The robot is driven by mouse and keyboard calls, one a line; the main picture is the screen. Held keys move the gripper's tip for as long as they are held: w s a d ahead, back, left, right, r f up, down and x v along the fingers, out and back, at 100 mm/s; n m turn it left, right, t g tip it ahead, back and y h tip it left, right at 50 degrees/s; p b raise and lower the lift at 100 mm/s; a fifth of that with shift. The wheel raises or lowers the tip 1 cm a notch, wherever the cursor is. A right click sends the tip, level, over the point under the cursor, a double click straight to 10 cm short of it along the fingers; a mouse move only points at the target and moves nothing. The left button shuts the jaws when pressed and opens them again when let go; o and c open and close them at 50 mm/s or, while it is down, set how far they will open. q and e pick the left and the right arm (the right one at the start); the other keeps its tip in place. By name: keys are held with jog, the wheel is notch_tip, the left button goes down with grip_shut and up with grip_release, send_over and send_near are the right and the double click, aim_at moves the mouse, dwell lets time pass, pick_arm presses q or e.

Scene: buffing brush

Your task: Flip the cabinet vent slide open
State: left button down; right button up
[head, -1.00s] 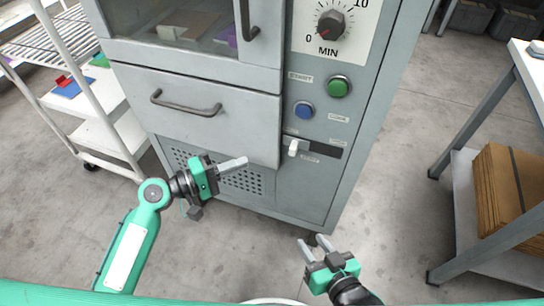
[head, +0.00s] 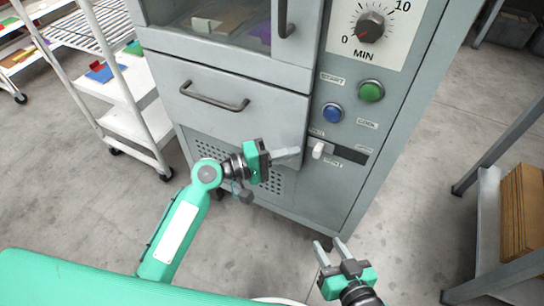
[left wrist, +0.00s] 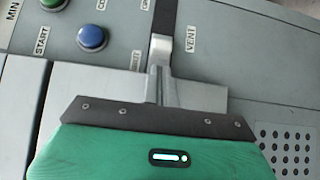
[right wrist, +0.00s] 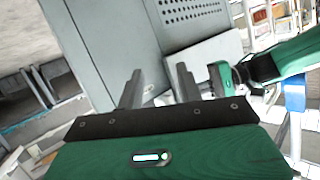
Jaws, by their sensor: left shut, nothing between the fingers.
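The vent slide is a small white knob (head: 318,150) at the left end of a dark horizontal slot (head: 350,155) in the grey cabinet front, below the blue button. My left gripper (head: 298,151) is shut and empty, its fingertips just left of the knob. In the left wrist view the pale knob (left wrist: 161,46) is right in front of the closed fingers (left wrist: 159,82), beside the VENT label; whether they touch is unclear. My right gripper (head: 331,245) is open and empty, low in front of the cabinet; its spread fingers also show in the right wrist view (right wrist: 157,88).
A green button (head: 371,91), a blue button (head: 332,113) and a timer dial (head: 370,25) sit above the slot. A drawer handle (head: 214,97) juts out at left. A white cart (head: 135,123) stands left and a table with cardboard (head: 523,210) right.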

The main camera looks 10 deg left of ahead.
aim_at(333, 165)
pick_arm(q)
jog(key=shift+x, duration=1.45)
pick_arm(e)
jog(key=shift+a, duration=0.15)
